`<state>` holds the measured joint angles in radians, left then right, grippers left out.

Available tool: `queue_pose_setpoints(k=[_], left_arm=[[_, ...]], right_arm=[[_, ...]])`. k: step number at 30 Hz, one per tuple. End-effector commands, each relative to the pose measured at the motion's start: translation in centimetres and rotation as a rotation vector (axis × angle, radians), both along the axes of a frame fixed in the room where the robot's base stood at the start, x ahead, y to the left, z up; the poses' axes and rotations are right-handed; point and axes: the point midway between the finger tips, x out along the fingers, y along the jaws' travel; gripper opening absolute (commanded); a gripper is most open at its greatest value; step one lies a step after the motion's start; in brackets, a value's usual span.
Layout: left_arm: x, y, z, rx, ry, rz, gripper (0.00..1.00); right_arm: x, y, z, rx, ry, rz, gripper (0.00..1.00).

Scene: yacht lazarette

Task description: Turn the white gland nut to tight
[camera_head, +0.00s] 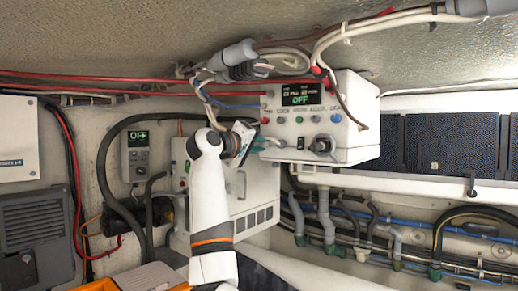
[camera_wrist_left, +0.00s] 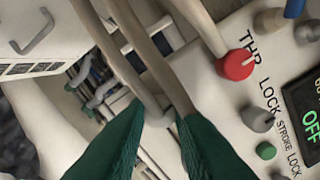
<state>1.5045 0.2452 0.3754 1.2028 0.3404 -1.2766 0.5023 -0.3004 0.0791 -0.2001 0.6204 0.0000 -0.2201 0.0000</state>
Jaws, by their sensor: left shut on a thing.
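My left gripper (camera_head: 262,144) is at the left side of the white control box (camera_head: 350,115), its green fingertips against the box's lower left corner. In the left wrist view the fingers (camera_wrist_left: 168,112) are closed around a small pale piece at the end of a beige cable (camera_wrist_left: 140,60), which I take for the white gland nut (camera_wrist_left: 167,110). The fingers hide most of it, so its turn angle cannot be read. My right gripper is not in view.
Loose cables and a grey conduit (camera_head: 238,54) hang above. A white cabinet (camera_head: 255,195) stands below left.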

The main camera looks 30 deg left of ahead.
Motion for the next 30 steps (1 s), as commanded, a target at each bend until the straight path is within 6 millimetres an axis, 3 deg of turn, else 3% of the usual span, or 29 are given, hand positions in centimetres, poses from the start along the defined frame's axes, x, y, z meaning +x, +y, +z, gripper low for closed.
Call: queue_pose_setpoints(k=[12,29,30], left_arm=[[0.09,-0.02,-0.32,0.189,-0.007,-0.002,0.0],[0.11,-0.04,-0.3,0.215,-0.009,-0.002,0.0],[0.11,-0.05,-0.3,0.215,-0.009,-0.002,0.28]], right_arm=[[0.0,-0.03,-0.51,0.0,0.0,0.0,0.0],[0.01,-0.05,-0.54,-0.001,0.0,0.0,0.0],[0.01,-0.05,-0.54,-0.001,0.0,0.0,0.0]])
